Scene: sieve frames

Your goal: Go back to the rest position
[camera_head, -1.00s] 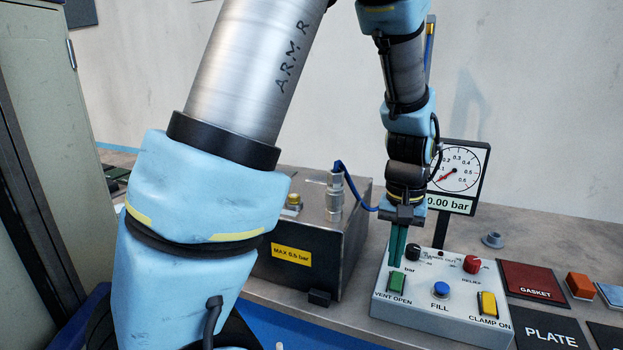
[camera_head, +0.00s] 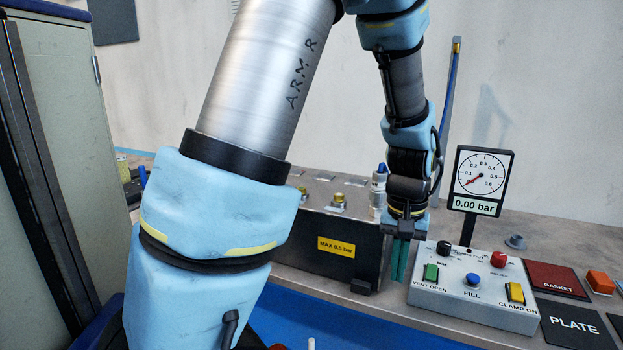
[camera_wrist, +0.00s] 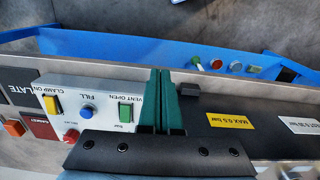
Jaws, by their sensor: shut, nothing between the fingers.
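My gripper (camera_head: 400,262) hangs from my arm with its green fingers pointing down, closed together and empty. In the head view it is in front of the dark box's right end, just left of the control box (camera_head: 470,298). The wrist view shows the two green fingers (camera_wrist: 168,100) side by side with nothing between them. The control box carries a green VENT OPEN switch (camera_head: 431,272), a blue FILL button (camera_head: 472,280) and a yellow CLAMP ON switch (camera_head: 515,292). My fingers appear apart from these.
A dark metal box (camera_head: 325,240) labelled MAX 0.5 bar stands behind my gripper. A gauge (camera_head: 483,180) reads 0.00 bar. GASKET (camera_head: 557,279) and PLATE (camera_head: 575,327) pads and an orange block (camera_head: 600,282) lie at right. A blue tray (camera_wrist: 130,45) lies along the bench front.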

